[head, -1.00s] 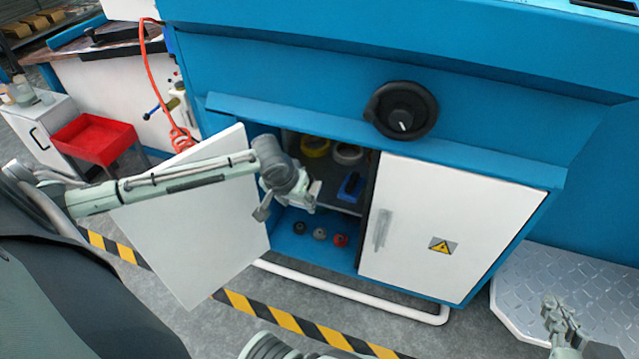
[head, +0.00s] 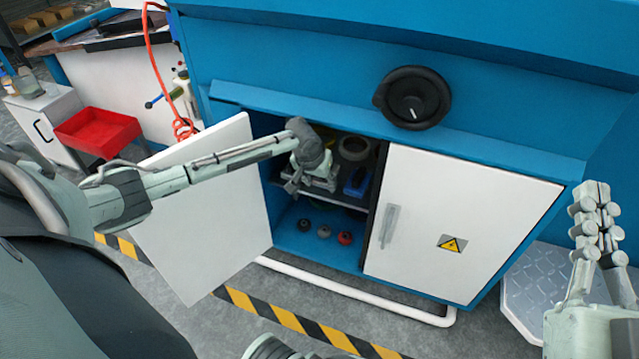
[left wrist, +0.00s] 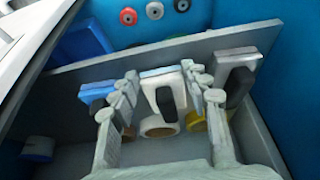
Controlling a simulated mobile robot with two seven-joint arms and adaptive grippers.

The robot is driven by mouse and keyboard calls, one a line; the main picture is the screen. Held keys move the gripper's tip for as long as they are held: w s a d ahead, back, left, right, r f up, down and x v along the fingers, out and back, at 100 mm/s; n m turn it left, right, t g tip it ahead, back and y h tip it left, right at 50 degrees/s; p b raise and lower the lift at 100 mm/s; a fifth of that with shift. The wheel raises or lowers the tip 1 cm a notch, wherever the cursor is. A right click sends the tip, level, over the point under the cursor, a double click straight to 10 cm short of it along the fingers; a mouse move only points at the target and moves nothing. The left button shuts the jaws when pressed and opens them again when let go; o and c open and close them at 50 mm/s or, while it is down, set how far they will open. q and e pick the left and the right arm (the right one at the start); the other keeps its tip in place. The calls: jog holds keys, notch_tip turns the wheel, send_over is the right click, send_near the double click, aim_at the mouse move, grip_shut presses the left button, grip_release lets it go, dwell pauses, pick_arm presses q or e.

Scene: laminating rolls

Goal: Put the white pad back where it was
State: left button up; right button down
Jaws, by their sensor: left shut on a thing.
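I cannot tell if the white pad touches the shelf. My right gripper (head: 597,205) is empty, its fingers close together.
The shelf (left wrist: 65,125) holds tape rolls (head: 354,148) beside the pads. Several small knobs (head: 325,231) lie in the lower compartment. The open white door (head: 205,210) stands left of the opening; the closed right door (head: 460,220) bounds it.

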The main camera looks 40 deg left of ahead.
pick_arm(q)
jog(key=shift+w, duration=0.1)
jog(key=o, duration=1.3)
jog(key=shift+f, duration=0.15)
jog(key=shift+c, duration=0.2)
